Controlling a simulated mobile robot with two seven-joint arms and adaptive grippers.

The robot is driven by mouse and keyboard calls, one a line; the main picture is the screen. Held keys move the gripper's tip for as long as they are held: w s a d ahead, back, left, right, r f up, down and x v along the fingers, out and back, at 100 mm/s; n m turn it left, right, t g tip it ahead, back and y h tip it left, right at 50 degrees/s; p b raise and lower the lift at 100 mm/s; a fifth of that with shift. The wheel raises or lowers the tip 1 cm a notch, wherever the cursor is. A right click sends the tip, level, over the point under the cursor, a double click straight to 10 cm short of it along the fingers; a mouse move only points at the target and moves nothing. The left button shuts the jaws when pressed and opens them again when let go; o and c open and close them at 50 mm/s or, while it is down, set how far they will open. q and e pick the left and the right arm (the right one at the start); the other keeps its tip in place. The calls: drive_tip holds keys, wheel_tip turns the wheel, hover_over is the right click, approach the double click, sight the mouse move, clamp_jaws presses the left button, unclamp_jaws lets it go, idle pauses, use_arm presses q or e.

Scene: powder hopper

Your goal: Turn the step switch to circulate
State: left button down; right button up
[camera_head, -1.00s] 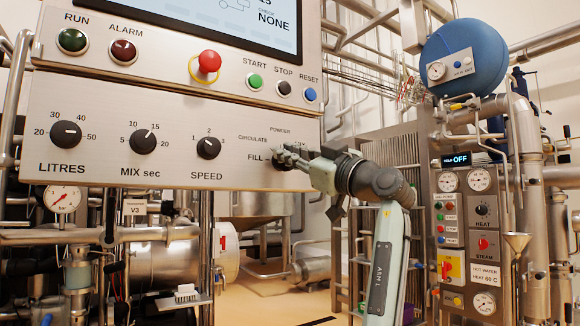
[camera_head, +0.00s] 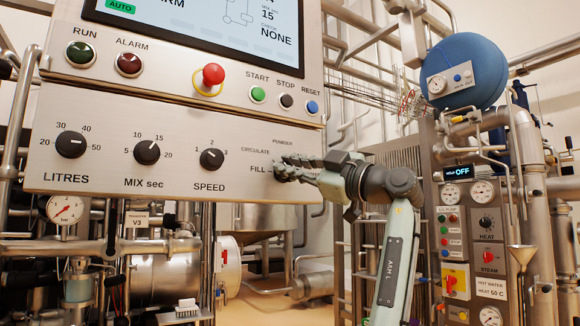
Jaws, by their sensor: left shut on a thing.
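The steel control panel (camera_head: 110,183) fills the upper left of the head view. The step switch is at its lower right, with the printed words FILL (camera_head: 257,169), CIRCULATE (camera_head: 255,150) and POWDER (camera_head: 282,141) around it. My left gripper (camera_head: 283,168) reaches it from the right, fingers nearly level, and is shut on the switch knob. The fingers cover the knob, so its pointer direction cannot be read. My right gripper is not in view.
The LITRES knob (camera_head: 71,145), MIX knob (camera_head: 147,152) and SPEED knob (camera_head: 211,159) are left of the switch. The red emergency button (camera_head: 213,75) projects above. A hot water unit (camera_head: 487,214) with gauges and pipes stands at the right, and a blue tank (camera_head: 465,70) hangs above it.

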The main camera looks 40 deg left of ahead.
use_arm(q)
drive_tip(key=shift+f, duration=0.1)
drive_tip(key=c, duration=1.5)
unclamp_jaws()
drive_tip(key=shift+c, duration=0.2)
drive_tip(key=v, duration=1.2)
